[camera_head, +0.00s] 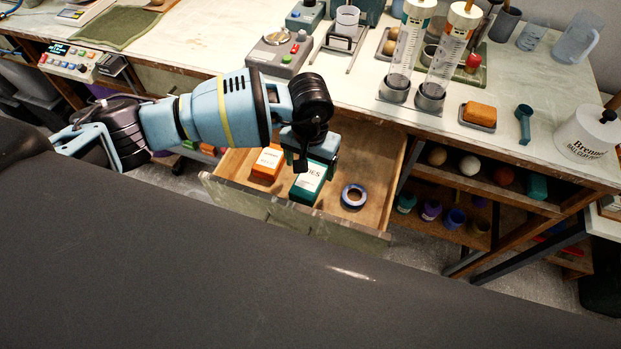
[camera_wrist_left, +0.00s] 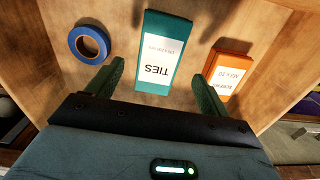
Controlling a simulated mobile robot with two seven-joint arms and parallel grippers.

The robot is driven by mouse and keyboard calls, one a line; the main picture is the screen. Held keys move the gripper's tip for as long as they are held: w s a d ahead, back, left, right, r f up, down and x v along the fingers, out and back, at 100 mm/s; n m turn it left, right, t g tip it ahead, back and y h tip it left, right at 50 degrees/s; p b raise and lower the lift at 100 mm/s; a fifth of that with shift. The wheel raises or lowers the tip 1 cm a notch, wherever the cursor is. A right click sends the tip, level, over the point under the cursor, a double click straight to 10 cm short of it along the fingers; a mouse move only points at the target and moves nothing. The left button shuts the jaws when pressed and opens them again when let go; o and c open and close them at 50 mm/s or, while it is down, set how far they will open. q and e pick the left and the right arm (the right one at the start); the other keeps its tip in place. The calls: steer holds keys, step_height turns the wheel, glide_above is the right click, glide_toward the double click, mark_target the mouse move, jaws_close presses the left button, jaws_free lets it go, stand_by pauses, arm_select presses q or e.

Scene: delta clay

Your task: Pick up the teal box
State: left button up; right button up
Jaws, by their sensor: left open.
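The teal box (camera_head: 309,184) lies in an open wooden drawer, its white label facing up. In the left wrist view the teal box (camera_wrist_left: 163,55) is ahead between my gripper's two fingers, and its label reads "TIES" upside down. My left gripper (camera_head: 303,158) is above the drawer, over the back end of the box, and hides part of it. In the left wrist view my left gripper (camera_wrist_left: 157,88) is open and empty, with its fingers apart on either side of the box's near end. My right gripper is not in view.
An orange box (camera_head: 267,163) lies left of the teal box and a blue tape roll (camera_head: 354,196) lies right of it. The drawer's front wall (camera_head: 290,214) and the worktop edge (camera_head: 400,122) border the space.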

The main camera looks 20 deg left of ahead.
mark_target(311, 176)
arm_select(q)
steer(key=shift+d+f, duration=0.1)
steer(key=shift+f, duration=2.6)
steer(key=c, duration=1.1)
steer(key=shift+r, duration=0.2)
